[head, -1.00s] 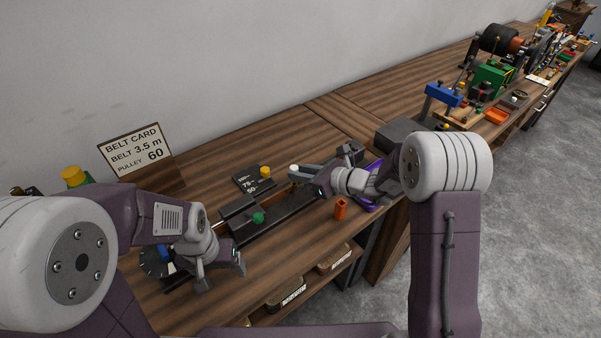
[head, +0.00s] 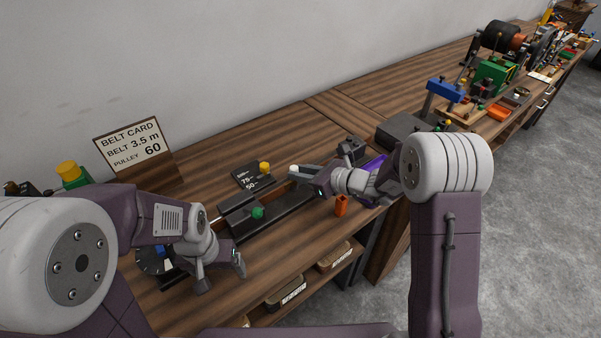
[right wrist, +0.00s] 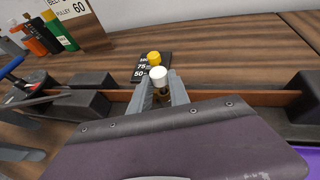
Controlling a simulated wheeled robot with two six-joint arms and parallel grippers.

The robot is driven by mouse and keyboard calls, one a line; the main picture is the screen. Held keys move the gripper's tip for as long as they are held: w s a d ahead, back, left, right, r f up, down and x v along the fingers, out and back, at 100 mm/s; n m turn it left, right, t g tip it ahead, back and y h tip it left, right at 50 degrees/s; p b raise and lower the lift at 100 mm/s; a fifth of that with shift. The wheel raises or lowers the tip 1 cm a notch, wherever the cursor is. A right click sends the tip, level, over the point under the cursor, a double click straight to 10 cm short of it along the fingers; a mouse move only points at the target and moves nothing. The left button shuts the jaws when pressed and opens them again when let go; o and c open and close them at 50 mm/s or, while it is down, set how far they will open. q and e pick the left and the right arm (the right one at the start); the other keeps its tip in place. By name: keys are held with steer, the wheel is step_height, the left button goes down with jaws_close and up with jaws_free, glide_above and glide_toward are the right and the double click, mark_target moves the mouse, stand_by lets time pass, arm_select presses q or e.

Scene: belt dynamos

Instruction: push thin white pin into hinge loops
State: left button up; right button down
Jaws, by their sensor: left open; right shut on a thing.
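The pin's white head (head: 293,169) shows at the tip of my right gripper (head: 304,173) in the head view. In the right wrist view, the white head (right wrist: 158,74) stands upright between the fingertips of my right gripper (right wrist: 160,92), which is shut on the pin. A small brass-coloured part shows below the head; the pin's shaft is hidden. The brown belt (right wrist: 238,98) runs between dark blocks behind the fingers. The hinge loops are not clearly visible, so I cannot tell whether the pin is in them. My left gripper (head: 222,272) is open and empty near the black fixture (head: 237,211).
A green knob (head: 258,213) sits on the fixture. A small board with a yellow knob (head: 264,167) lies behind. An orange block (head: 341,204) stands near the front edge. The belt card (head: 131,146) stands at the back left. Bare bench lies in front of the card.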

arm_select(q)
steer(key=shift+f+b, duration=0.5)
steer(key=shift+f, duration=0.15)
arm_select(e)
steer(key=shift+f, duration=0.55)
